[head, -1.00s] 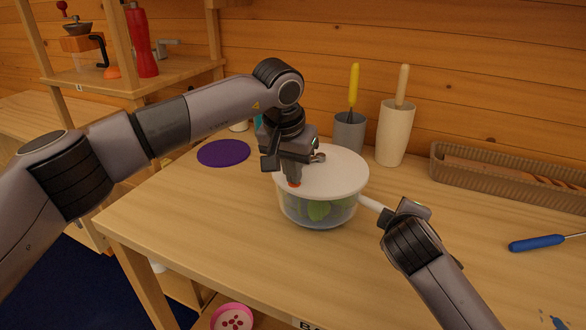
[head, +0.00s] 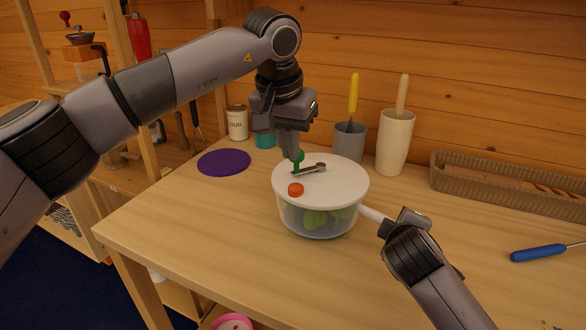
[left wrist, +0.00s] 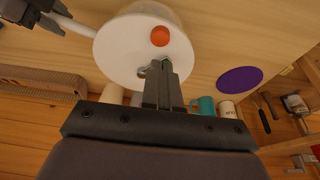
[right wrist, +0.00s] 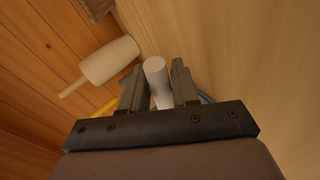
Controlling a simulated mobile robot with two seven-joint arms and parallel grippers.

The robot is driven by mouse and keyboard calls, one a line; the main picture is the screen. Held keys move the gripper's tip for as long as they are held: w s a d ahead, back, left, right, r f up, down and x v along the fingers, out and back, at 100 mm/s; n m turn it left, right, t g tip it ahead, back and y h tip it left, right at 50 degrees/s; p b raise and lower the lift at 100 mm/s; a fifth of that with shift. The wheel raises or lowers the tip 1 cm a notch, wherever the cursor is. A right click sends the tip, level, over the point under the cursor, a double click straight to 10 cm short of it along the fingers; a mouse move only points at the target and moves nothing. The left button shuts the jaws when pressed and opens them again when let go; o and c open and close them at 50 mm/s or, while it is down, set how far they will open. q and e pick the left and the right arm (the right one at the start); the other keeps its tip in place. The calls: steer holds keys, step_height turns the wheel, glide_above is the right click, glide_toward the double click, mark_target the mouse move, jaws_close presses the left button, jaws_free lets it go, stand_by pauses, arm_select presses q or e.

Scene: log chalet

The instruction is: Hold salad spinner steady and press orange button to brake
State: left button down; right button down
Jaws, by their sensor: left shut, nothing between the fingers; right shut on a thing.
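The salad spinner (head: 335,182) stands on the table, with a white lid, a clear bowl with green leaves inside, and a white side handle (head: 374,213). The orange button (head: 296,189) on the lid is uncovered; it also shows in the left wrist view (left wrist: 160,36). A metal crank (head: 312,167) with a green knob (head: 299,157) is on the lid. My left gripper (head: 292,157) is shut and empty, above the lid near the knob, behind the button. My right gripper (head: 384,226) is shut on the side handle, which shows between its fingers in the right wrist view (right wrist: 157,80).
A grey cup (head: 349,142) and a cream crock (head: 395,140) with upright handles stand behind the spinner. A brown basket (head: 500,182) and a blue-handled tool (head: 538,253) are right. A purple disc (head: 223,162) lies left. The table front is clear.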

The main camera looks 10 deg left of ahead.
arm_select(q)
steer(key=v, duration=0.5)
steer(key=shift+r, duration=0.3)
stand_by(0.7)
arm_select(e)
steer(key=c, duration=0.8)
jaws_free()
